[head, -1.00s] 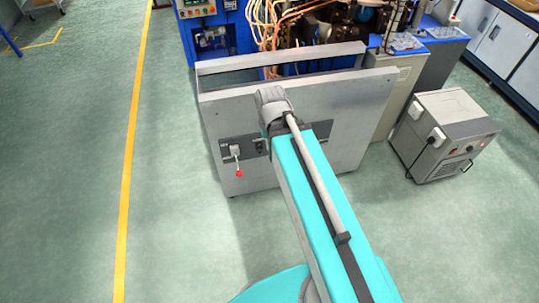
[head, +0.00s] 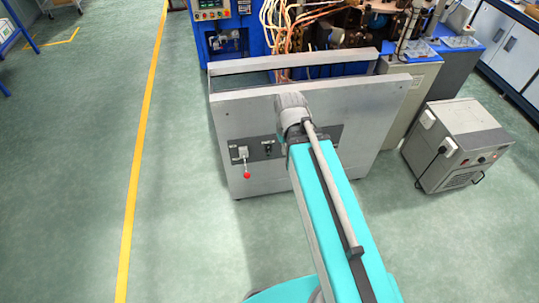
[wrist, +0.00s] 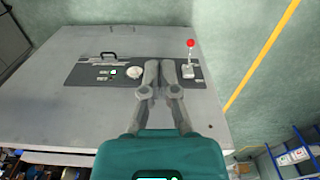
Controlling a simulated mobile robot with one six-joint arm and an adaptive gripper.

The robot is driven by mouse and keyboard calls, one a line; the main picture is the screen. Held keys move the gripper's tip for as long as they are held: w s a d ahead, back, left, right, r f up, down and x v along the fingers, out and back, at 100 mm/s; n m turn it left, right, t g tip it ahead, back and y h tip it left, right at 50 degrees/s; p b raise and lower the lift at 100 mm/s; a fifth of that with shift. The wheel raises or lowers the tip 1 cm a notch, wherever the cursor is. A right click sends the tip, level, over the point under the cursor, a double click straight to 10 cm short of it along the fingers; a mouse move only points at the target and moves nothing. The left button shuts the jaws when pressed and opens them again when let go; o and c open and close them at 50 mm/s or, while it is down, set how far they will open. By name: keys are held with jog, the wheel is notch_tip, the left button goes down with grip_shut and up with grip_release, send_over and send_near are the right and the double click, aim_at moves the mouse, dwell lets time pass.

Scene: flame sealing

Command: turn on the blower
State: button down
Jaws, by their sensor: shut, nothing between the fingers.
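The task's blower is not plainly marked; a grey cabinet (head: 235,120) with a dark control panel stands ahead of me. In the wrist view, the panel (wrist: 95,82) carries a lever with a red ball (wrist: 190,43), a round pale knob (wrist: 134,72) and a small switch with a green light and a white button (wrist: 113,72). The red-ball lever (head: 247,175) and small switch (head: 268,147) also show in the head view. My gripper (wrist: 169,62) is shut and empty, over the panel between knob and lever. Whether it touches the panel I cannot tell. My arm hides it in the head view.
A black handle (wrist: 105,54) sits near the panel's far left edge. A machine with copper pipes (head: 300,30) is behind the cabinet. A grey box unit (head: 455,150) stands on the right. The floor (head: 70,180) at left is clear.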

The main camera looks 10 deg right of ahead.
aim_at(269, 152)
jog(key=w+f+n+t+b, duration=0.1)
jog(key=w+f+n+b, duration=0.7)
jog(key=f+b, duration=0.5)
jog(key=w+f+n+t+b, duration=0.2)
jog(key=w+f+n+b, duration=0.7)
jog(key=w+f+b, duration=0.4)
jog(key=shift+f+t+b, duration=0.3)
jog(key=shift+f+b, duration=0.1)
jog(key=shift+b, duration=0.05)
jog(key=shift+f, duration=0.1)
jog(key=shift+w+f+b, duration=1.2)
jog(key=shift+f+b, duration=0.4)
jog(key=shift+b, duration=0.05)
jog(key=shift+w+f+b, duration=1.25)
jog(key=shift+f+b, duration=0.4)
jog(key=shift+w+f+b, duration=1.2)
jog(key=shift+f+b, duration=0.4)
jog(key=shift+b, duration=0.05)
